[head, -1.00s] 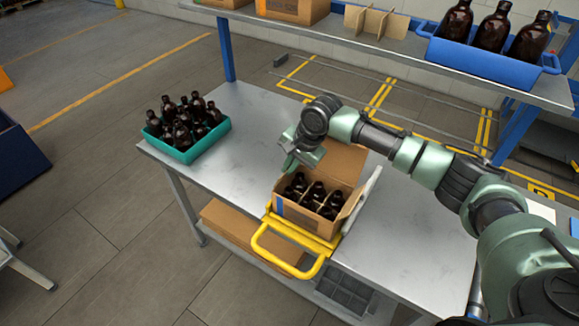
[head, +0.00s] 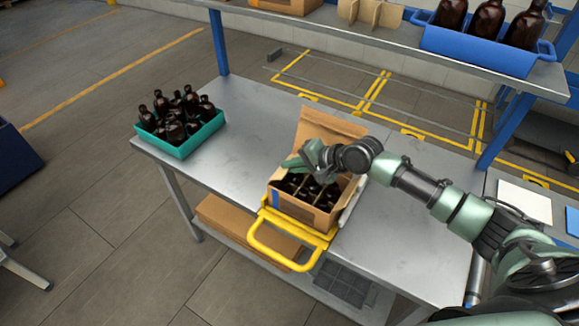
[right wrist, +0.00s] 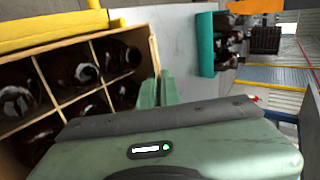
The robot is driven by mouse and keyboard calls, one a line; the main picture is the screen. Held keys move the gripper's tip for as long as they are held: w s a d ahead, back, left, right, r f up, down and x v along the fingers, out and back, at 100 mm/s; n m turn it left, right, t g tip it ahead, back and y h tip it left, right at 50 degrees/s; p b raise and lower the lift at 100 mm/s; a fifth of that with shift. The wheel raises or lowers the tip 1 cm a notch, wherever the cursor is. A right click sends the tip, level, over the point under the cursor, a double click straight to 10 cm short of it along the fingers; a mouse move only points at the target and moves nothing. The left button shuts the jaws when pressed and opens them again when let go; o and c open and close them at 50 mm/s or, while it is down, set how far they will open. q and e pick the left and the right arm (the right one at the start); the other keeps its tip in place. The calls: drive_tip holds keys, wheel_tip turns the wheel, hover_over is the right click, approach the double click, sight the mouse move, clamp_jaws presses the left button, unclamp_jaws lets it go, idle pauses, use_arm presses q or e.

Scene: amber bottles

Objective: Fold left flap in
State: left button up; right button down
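The open cardboard box (head: 293,209) holds several dark amber bottles in a divided grid, and it also shows in the right wrist view (right wrist: 153,52). Its back flap (head: 332,126) stands up, and a flap at its right side (head: 351,193) leans outward. My right gripper (head: 292,163) is over the back left part of the box opening, fingers pointing left. My left gripper is not in view.
A yellow handled frame (head: 285,258) is at the box's front. A teal crate of bottles (head: 186,148) stands at the table's left end. The metal table (head: 250,120) is clear between them. A shelf with a blue bin (head: 470,48) runs above the back.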

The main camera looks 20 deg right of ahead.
drive_tip(key=shift+s+d+f+t+b, duration=0.1)
drive_tip(key=shift+s+f+t+b, duration=0.05)
drive_tip(key=shift+f+t+b, duration=0.2)
drive_tip(key=shift+r, duration=0.1)
drive_tip(key=c, duration=1.6)
unclamp_jaws()
drive_tip(key=b+v, duration=0.1)
drive_tip(key=v, duration=0.6)
drive_tip(key=shift+s+d+r+b, duration=0.1)
drive_tip(key=shift+d+r+b, duration=0.05)
drive_tip(key=shift+d+b, duration=0.15)
